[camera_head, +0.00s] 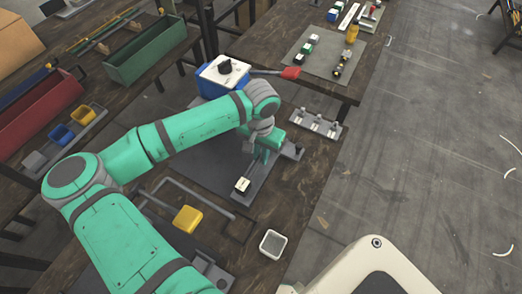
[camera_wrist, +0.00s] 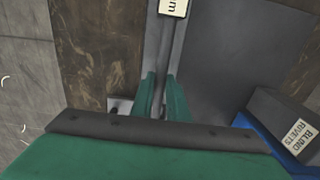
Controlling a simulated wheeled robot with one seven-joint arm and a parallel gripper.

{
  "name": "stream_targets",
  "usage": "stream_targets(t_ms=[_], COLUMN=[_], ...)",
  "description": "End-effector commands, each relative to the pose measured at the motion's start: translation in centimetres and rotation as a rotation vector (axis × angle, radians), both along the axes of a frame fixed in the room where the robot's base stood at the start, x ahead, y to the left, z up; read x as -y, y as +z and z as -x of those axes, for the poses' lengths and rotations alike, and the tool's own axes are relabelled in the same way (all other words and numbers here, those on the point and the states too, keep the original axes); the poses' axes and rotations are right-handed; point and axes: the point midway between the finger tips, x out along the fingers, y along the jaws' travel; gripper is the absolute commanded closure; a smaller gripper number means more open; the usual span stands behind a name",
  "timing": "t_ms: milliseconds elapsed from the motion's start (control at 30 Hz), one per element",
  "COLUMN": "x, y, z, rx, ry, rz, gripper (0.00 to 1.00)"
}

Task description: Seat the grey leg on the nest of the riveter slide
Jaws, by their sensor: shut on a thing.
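My gripper (camera_head: 262,153) is low over the dark slide, at the middle of the bench. In the wrist view its two green fingers (camera_wrist: 161,84) are shut on a narrow grey piece (camera_wrist: 162,92), which I take for the grey leg. It is mostly hidden between the fingers, and I cannot tell whether it touches the nest. The slide (camera_head: 261,176) runs from a small block with a white label (camera_head: 242,185) to a knobbed end (camera_head: 298,148). The label also shows at the top of the wrist view (camera_wrist: 173,6). The nest is hidden by my gripper.
A blue and white box with a black top (camera_head: 222,76) stands behind my arm, marked BLIND RIVETS in the wrist view (camera_wrist: 297,138). A rack (camera_head: 316,124) with several small parts is to the right. A yellow bin (camera_head: 188,219) and white-rimmed tray (camera_head: 272,244) stand in front.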

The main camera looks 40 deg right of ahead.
Motion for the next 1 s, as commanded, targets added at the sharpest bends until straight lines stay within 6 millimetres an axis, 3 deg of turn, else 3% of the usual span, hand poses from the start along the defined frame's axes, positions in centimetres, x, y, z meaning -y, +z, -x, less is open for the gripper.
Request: stream_targets(t_ms=[1000], x=[0.0], y=[-1.3], z=[0.1], rx=[-0.001], ry=[-0.001], rz=[0.0], gripper=[1.0])
